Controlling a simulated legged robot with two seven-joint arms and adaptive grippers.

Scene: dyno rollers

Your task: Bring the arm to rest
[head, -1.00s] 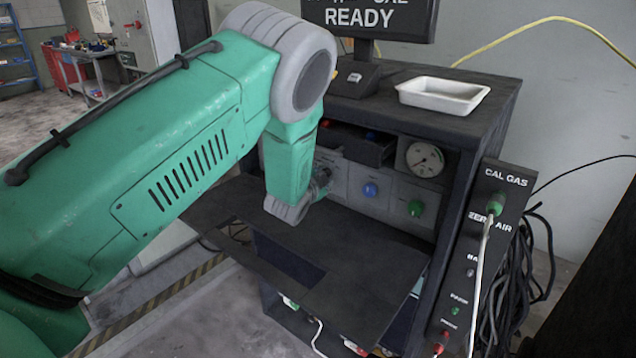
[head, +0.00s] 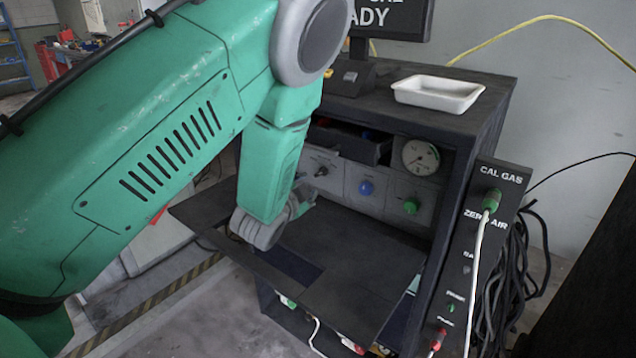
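My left arm, green with grey joints, comes in from the left and fills much of the head view. Its wrist hangs down over the dark fold-out shelf (head: 365,262) of the black cabinet. My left gripper (head: 303,199) shows only in small part beside the wrist, near the front panel. Its fingers are mostly hidden behind the wrist, so I cannot tell whether it is open or shut, or whether it touches anything. My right gripper is not in view.
The cabinet's panel has a gauge (head: 420,157), a blue knob (head: 366,187) and a green knob (head: 411,206). An open drawer (head: 350,145) is above. A white tray (head: 438,93) and a monitor (head: 392,17) stand on top. The CAL GAS post (head: 485,232) with hoses is at right.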

